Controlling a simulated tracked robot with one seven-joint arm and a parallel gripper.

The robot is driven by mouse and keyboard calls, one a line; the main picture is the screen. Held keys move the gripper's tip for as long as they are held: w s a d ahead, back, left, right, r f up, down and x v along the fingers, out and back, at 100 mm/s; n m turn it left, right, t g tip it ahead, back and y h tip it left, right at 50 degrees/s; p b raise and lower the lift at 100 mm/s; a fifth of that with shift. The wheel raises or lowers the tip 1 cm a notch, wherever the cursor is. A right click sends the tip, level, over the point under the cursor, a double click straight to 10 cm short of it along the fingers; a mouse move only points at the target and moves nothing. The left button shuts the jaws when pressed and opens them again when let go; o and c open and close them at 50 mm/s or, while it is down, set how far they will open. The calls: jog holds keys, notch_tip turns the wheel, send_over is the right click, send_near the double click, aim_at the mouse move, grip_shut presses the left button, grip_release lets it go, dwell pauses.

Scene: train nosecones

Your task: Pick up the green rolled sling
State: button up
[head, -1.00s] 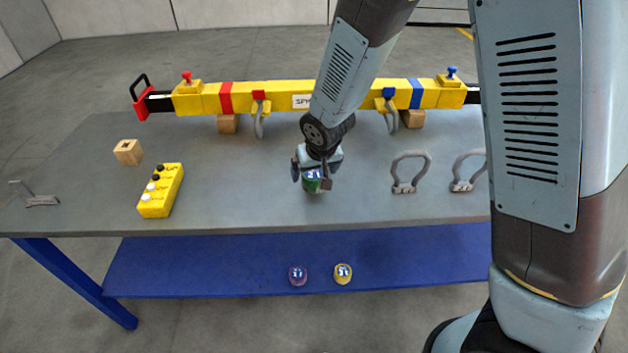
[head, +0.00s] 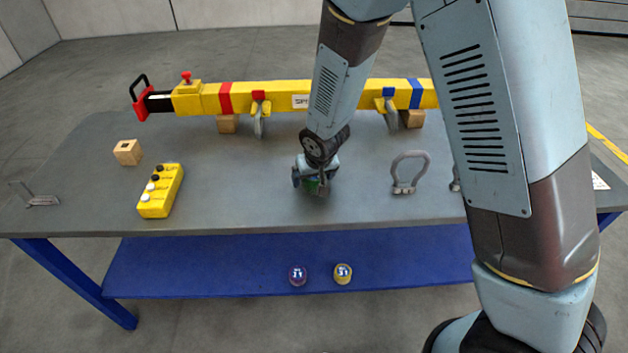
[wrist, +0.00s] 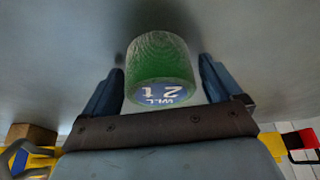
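The green rolled sling (wrist: 160,62) stands on the grey table, with a blue and white label reading "2 t" on its end. In the wrist view it lies between the two fingers of my gripper (wrist: 161,78). A gap shows on the right side, and the left finger is very close to it. My gripper is open around it. In the head view my gripper (head: 315,185) is low over the middle of the table and hides most of the sling; only a bit of green shows.
A yellow spreader beam (head: 283,97) lies on wooden blocks behind. A yellow control box (head: 160,190) and a wooden block (head: 128,152) are to the left. A grey shackle (head: 408,172) stands to the right.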

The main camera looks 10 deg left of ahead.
jog(key=c, duration=1.1)
jog(key=shift+o, duration=0.2)
jog(key=shift+r, duration=0.5)
notch_tip(320, 180, up, 2)
jog(key=shift+r, duration=0.15)
jog(key=s+d+r, duration=0.7)
jog(key=s+r, duration=0.2)
jog(key=s, duration=0.2)
jog(key=shift+s+d+r, duration=0.35)
jog(key=shift+s+d, duration=0.05)
